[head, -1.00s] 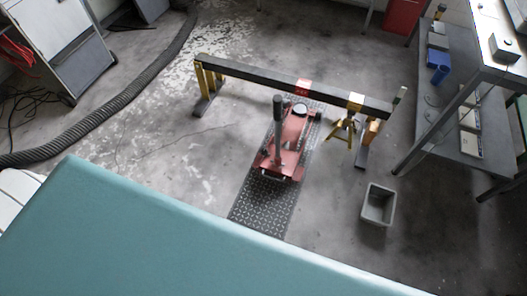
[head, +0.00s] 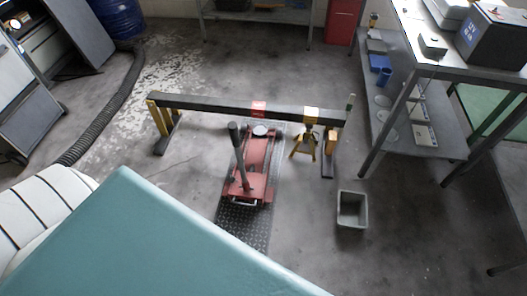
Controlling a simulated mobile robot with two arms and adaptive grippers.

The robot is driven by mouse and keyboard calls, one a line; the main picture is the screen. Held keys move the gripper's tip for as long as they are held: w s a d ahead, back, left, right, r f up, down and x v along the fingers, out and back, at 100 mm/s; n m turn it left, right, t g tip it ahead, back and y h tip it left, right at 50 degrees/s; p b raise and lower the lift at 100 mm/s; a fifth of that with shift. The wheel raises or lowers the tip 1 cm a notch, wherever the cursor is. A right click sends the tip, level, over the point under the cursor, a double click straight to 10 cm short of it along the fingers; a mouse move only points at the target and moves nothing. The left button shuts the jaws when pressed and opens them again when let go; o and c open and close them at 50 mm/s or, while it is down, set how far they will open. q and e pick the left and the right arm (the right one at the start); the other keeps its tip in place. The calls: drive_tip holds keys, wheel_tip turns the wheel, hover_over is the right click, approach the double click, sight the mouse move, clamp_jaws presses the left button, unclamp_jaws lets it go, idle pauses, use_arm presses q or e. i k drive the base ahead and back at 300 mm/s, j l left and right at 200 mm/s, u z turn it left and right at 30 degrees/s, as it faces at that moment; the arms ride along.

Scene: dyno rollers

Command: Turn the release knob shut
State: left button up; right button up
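A red floor jack (head: 250,172) stands on a dark tread-plate mat (head: 240,228), under a low black beam. Its dark handle (head: 237,150) stands up, tilted slightly left. The release knob is too small to make out on the jack. Neither of my grippers is in view.
The black beam (head: 210,108) rests on yellow stands, with a yellow jack stand (head: 306,143) beside the jack. A grey bin (head: 351,209) is on the floor to the right. A metal workbench (head: 440,60) is at right. A large teal surface (head: 150,240) fills the lower left. Floor around the bin is clear.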

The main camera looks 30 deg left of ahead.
sight(232, 180)
drive_tip(key=j+z, duration=0.45)
drive_tip(key=j, duration=0.15)
drive_tip(key=j+z, duration=0.5)
drive_tip(key=j, duration=0.15)
drive_tip(key=k+j+z, duration=0.1)
drive_tip(key=j+z, duration=0.35)
drive_tip(key=j, duration=0.15)
